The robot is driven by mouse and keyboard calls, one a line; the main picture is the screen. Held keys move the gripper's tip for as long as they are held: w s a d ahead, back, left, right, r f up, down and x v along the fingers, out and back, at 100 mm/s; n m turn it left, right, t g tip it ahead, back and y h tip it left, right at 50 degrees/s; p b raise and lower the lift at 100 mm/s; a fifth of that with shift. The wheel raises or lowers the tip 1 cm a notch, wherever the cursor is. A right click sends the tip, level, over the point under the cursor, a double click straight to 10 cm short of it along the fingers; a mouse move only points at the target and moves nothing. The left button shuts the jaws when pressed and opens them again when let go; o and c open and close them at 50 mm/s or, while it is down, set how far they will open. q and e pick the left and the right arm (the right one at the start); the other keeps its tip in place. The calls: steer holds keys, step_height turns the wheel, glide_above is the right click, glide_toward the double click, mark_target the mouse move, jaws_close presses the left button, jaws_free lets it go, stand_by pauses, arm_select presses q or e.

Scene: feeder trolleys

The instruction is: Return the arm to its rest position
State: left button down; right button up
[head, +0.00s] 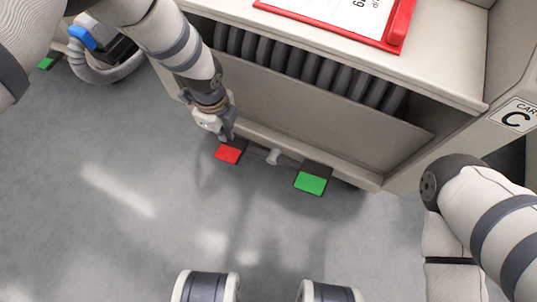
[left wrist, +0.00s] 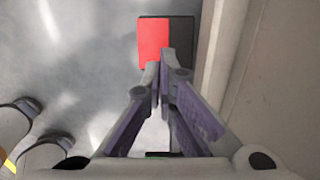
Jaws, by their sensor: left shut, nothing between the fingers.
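My left gripper (head: 226,136) reaches down along the front of the trolley, just above the red pedal (head: 229,153). In the left wrist view the closed fingertips (left wrist: 162,72) of that gripper lie over the near edge of the red pedal (left wrist: 153,42). I cannot tell whether they touch it. The gripper is shut and holds nothing. A green pedal (head: 311,183) sits to the right of the red one, low on the trolley. My right arm shows at the right edge of the head view, but its gripper is out of view.
The trolley (head: 330,115) holds a row of dark rolls (head: 300,65) and has a red clipboard (head: 398,22) on top. A sign with a C (head: 516,117) is on its right side. Another green pedal (head: 46,63) shows at the far left. The grey floor (head: 120,190) in front is clear.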

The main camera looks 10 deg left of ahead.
arm_select(q)
step_height(320, 180, up, 4)
steer(key=shift+f+p, duration=0.2)
steer(key=shift+p, duration=0.6)
steer(key=shift+f, duration=0.1)
